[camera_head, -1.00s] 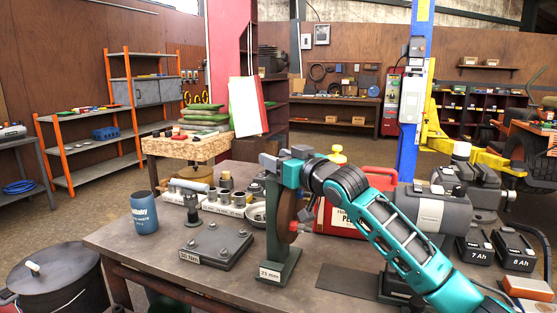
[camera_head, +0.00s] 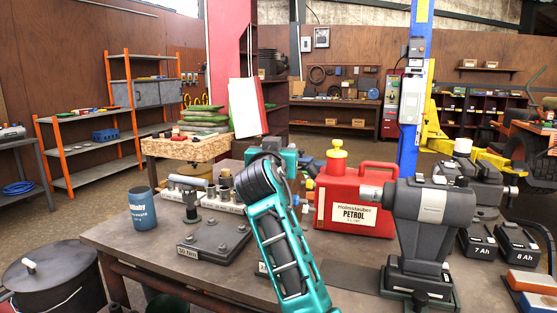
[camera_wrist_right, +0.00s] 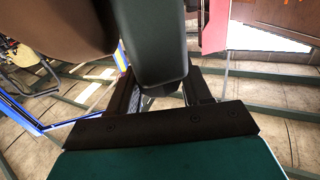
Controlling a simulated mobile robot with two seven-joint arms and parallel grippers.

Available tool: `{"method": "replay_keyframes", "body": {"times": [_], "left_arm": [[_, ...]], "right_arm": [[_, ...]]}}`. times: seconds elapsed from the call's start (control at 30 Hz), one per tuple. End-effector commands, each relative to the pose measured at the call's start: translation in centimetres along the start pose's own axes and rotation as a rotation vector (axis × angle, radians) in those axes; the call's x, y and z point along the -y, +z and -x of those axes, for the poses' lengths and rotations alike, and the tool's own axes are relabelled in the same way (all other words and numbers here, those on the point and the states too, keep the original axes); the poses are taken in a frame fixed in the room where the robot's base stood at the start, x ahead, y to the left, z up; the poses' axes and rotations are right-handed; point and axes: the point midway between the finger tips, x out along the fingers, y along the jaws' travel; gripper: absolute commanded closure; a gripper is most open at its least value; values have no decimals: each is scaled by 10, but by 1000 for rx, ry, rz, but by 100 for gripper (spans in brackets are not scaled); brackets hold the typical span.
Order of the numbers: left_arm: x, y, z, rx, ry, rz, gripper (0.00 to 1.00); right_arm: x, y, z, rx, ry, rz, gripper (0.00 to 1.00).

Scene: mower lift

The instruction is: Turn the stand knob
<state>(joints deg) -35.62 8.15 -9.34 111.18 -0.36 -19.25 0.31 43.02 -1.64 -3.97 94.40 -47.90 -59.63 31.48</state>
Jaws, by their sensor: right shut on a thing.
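My right arm reaches in from the bottom middle of the head view and hides most of the dark green stand behind it; only a bit of its label edge (camera_head: 262,268) shows. In the right wrist view a dark green rounded block, which looks like part of the stand (camera_wrist_right: 150,45), stands close to the camera. It partly covers my right gripper (camera_wrist_right: 163,95), whose dark fingers show on either side, shut. The knob and the exact contact are hidden. My left gripper is in neither view.
On the bench, a red petrol can (camera_head: 345,215) and a grey machine (camera_head: 430,215) stand right of my arm. A dark plate with bolts (camera_head: 215,243), a row of sockets (camera_head: 196,193) and a blue cup (camera_head: 142,210) lie left. Black batteries (camera_head: 517,247) stand far right.

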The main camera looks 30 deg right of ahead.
Motion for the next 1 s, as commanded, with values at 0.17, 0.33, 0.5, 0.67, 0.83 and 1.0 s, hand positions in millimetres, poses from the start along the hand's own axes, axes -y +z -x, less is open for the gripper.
{"method": "replay_keyframes", "body": {"times": [0.17, 0.33, 0.5, 0.67, 0.83, 1.0], "left_arm": [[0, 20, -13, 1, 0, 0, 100], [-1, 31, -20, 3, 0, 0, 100], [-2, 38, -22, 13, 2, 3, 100], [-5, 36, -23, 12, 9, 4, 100], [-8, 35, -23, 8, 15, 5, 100], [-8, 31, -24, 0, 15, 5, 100]], "right_arm": [[3, 5, 0, 2, 163, 0, 82], [2, 3, 0, 0, 315, 3, 82], [1, 2, 0, -2, 440, 5, 82], [0, 1, 0, -2, 524, 5, 82], [0, 1, 0, -2, 579, 5, 82], [0, 1, 0, -2, 605, 4, 82]]}}
